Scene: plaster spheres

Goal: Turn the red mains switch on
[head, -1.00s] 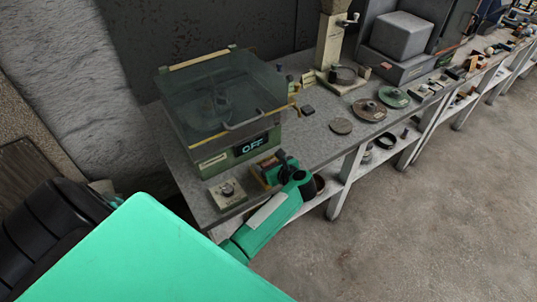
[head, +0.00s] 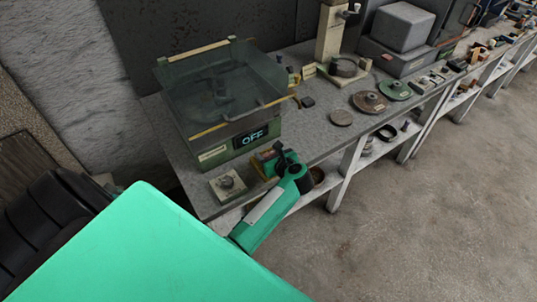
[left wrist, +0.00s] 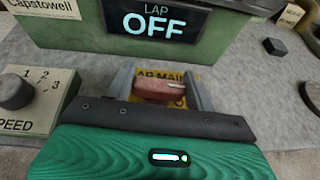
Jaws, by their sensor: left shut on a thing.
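The red mains switch (left wrist: 158,90) sits on a yellow plate (left wrist: 150,74) lettered in part "AP MAIN", in front of the green lap machine (head: 226,152). The machine's display (left wrist: 160,24) reads "LAP OFF", and in the head view the display (head: 250,140) also shows OFF. My left gripper (left wrist: 159,88) is shut on the red switch, one finger on each side of it. In the head view my left gripper (head: 270,158) is at the bench's front edge and mostly hides the switch. My right gripper is not in view.
A speed knob box (head: 228,184) stands left of the switch. A clear hood (head: 220,90) covers the lap machine. The floor at right is clear.

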